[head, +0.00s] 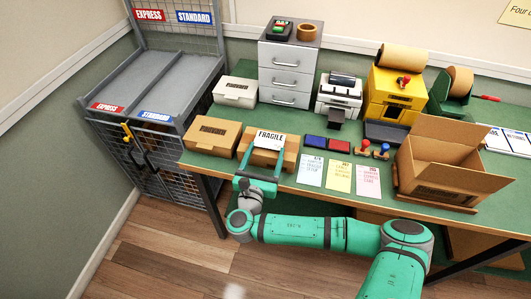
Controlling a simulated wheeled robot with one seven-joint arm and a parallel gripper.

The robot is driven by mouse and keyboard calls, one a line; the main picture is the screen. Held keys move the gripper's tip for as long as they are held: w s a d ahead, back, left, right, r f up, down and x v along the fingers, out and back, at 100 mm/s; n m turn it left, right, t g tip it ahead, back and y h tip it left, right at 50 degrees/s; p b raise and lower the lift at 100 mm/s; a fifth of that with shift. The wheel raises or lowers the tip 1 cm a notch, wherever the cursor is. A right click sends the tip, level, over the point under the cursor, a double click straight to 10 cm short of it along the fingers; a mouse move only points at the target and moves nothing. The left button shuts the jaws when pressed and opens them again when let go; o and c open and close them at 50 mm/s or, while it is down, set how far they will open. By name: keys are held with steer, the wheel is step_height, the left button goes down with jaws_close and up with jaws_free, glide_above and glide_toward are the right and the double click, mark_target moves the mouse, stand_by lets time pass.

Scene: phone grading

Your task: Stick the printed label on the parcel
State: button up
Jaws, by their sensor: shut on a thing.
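A white printed label (270,138) reading FRAGILE shows over the top of a brown cardboard parcel (291,157) at the table's front edge. My green gripper (265,151) is shut on the label, with one finger at each side of it, reaching in from the front. I cannot tell whether the label touches the parcel's top or hovers just above it. The gripper fingers hide part of the parcel's near side.
A closed brown box (211,136) stands just left of the parcel, with a white box (235,91) behind. Ink pads (314,142) and printed cards (311,170) lie to the right. An open carton (452,165) stands further right. A grey wire cage (150,85) is at left.

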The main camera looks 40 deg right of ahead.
steer(key=o, duration=1.3)
steer(key=shift+o, duration=0.2)
steer(key=shift+a+f, duration=0.1)
steer(key=v, duration=1)
steer(key=shift+s+a, duration=0.2)
steer(key=shift+s, duration=0.1)
steer(key=shift+a, duration=0.1)
